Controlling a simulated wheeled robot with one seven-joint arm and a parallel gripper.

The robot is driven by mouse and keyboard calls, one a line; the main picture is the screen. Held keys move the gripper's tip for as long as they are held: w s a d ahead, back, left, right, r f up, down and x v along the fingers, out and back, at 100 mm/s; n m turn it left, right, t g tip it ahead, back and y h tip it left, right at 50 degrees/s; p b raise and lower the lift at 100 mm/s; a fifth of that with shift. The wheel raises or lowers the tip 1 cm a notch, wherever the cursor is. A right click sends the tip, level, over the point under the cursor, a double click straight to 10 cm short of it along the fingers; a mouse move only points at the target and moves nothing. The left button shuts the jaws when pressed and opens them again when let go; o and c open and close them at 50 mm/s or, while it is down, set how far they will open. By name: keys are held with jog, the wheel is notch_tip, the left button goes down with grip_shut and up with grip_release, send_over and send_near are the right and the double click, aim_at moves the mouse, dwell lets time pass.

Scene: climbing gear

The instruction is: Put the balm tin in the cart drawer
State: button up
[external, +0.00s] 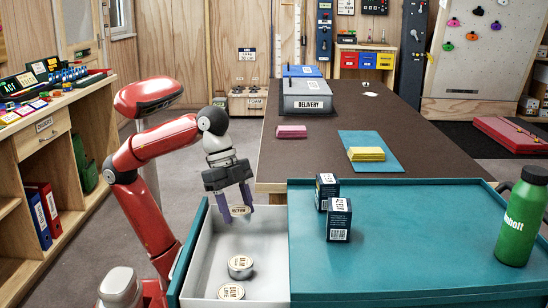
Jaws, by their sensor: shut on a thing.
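My gripper (235,203) is shut on a small round balm tin (239,211) with a pale lid and dark lettering. It holds the tin over the far part of the open cart drawer (207,262), which is light inside with a teal front. The held tin's height above the drawer floor is hard to judge in this view.
The teal cart top (400,260) is right of the drawer, with two dark boxes (339,220) near its left edge and a green bottle (523,215) at right. A brown table (330,150) stands behind. A wooden shelf unit (50,150) is at left.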

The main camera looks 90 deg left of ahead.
aim_at(241, 248)
notch_tip(241, 248, down, 7)
jog(key=shift+f+b, duration=0.15)
jog(key=shift+b, duration=0.6)
jog(key=shift+f+b, duration=0.5)
jog(key=shift+f, duration=0.1)
jog(key=o, duration=1)
jog(key=shift+f, duration=0.1)
jog(key=shift+r+p, duration=0.5)
jog(key=shift+r, duration=0.05)
jog(key=p+v, duration=0.3)
jog(key=v, duration=0.9)
jog(key=shift+r, duration=0.15)
